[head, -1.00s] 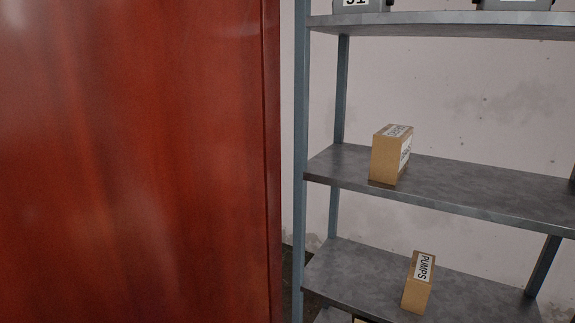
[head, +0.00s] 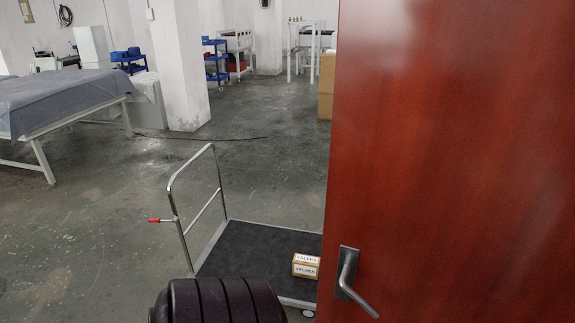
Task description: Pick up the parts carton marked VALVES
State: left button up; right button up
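In the head view, a small tan carton (head: 306,265) with white labels reading VALVES sits on the dark deck of a platform trolley (head: 258,243), near its front right corner. The red door's edge is just to the right of the carton. Neither of my grippers is in view, so nothing shows of what they hold.
A reddish door (head: 455,130) with a metal lever handle (head: 347,283) fills the right side. A dark ribbed rounded object (head: 218,302) is at the bottom, in front of the trolley. A covered table (head: 62,100) and a white pillar (head: 180,65) stand further back. Floor at left is clear.

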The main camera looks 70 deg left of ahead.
aim_at(304, 266)
jog(key=k+u, duration=0.15)
jog(key=u, duration=0.3)
jog(key=k+j+u, duration=0.15)
jog(key=u, duration=0.3)
jog(key=k+j+u, duration=0.1)
jog(key=u, duration=0.4)
jog(key=j+u, duration=0.1)
jog(key=u, duration=0.4)
jog(key=i+j, duration=0.3)
jog(key=j, duration=0.15)
jog(key=i+j, duration=0.25)
jog(key=j, duration=0.2)
